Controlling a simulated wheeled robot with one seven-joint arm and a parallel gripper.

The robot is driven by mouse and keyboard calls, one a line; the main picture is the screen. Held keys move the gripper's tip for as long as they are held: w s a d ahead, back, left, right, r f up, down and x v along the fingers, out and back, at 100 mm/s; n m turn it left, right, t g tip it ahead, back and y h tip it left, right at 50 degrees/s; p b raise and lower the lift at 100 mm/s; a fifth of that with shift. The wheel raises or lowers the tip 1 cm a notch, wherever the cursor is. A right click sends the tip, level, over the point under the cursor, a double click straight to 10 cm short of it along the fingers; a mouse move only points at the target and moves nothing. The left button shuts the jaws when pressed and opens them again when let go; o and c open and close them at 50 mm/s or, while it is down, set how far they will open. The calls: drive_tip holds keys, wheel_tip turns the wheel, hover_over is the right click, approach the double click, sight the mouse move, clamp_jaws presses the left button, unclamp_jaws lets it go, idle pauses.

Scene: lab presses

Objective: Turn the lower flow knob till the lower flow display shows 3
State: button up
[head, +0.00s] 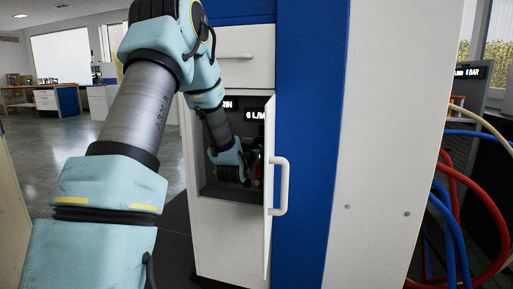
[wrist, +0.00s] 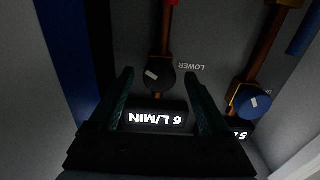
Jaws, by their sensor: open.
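The lower flow knob (wrist: 158,76) is dark and round with a pale pointer mark, beside the upside-down label LOWER (wrist: 187,68) in the wrist view. The lower flow display (wrist: 157,118) is lit and appears upside down; it seems to read 6 L/MIN. My gripper (wrist: 160,78) is open, with one finger on each side of the lower knob in the picture and gaps between. Contact cannot be made out. In the head view my gripper (head: 244,176) is inside the open cabinet, its fingertips hard to see; a display (head: 255,115) there reads 6 L/M.
A blue knob (wrist: 253,103) with its own partly hidden display (wrist: 243,135) sits to the right in the wrist view. Copper-coloured pipes (wrist: 165,35) run from both knobs. The open cabinet door (head: 269,215) with a white handle (head: 281,186) stands close right of my gripper.

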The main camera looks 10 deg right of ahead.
clamp_jaws()
idle(0.8)
